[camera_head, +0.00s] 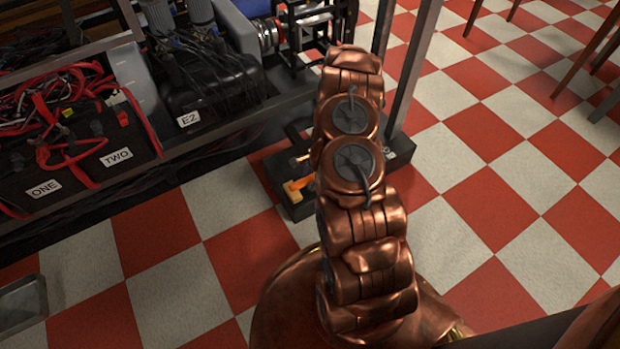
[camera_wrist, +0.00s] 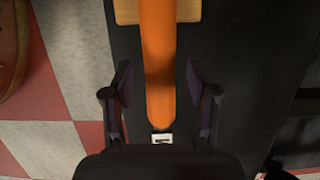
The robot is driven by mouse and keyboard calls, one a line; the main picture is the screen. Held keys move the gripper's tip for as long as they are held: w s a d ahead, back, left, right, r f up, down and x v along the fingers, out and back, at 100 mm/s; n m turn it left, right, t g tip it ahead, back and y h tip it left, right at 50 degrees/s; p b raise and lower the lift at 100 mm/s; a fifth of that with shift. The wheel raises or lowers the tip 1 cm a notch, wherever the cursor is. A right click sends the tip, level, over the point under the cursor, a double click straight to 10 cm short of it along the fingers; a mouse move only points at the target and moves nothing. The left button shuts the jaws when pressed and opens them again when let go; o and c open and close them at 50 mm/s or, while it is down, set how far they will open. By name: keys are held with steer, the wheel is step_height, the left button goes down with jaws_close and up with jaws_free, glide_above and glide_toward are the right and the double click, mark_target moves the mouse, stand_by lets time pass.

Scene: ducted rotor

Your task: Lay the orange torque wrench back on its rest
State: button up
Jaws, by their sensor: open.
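The orange torque wrench (camera_wrist: 158,60) shows in the wrist view as a long rounded bar running from the top edge down to the middle. A tan block (camera_wrist: 127,10) lies across it at the top, seemingly under it. My gripper (camera_wrist: 158,88) is open, with one dark finger on each side of the wrench and visible gaps between. In the head view a small orange part (camera_head: 298,187), likely the wrench, shows on a black base (camera_head: 293,209). My copper arm hides most of it and my gripper there.
The black surface (camera_wrist: 250,60) under the wrench carries a small white label (camera_wrist: 162,138). A dark post (camera_head: 412,70) rises behind my arm.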

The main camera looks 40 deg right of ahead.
steer(key=shift+r, duration=0.15)
steer(key=v, duration=1.1)
steer(key=shift+r, duration=0.35)
steer(key=shift+d+r, duration=0.1)
steer(key=s+a+r+n+p, duration=0.25)
steer(key=a+r+p, duration=0.35)
steer(key=r, duration=0.8)
steer(key=s+a+r+n+g+p, duration=0.15)
steer(key=a+r+n+p, duration=0.35)
steer(key=r, duration=0.8)
steer(key=s+a+r+n+p, duration=0.2)
steer(key=a+r+p, duration=0.5)
steer(key=r, duration=0.7)
steer(key=s+a+r+n+h+p, duration=0.1)
steer(key=s+a+r+n+p, duration=0.1)
steer(key=s+r+p, duration=0.4)
steer(key=s+a+r+n+h+p, duration=0.1)
steer(key=s+r+n+p, duration=0.3)
steer(key=s+r, duration=0.6)
steer(key=s+a+r+n+h+p, duration=0.1)
steer(key=s+a+r+n+p, duration=0.2)
steer(key=s+r+p, duration=0.5)
steer(key=shift+r+p, duration=0.5)
steer(key=shift+r, duration=2.6)
steer(key=shift+s+n+g, duration=0.1)
steer(key=shift+n+g, duration=0.15)
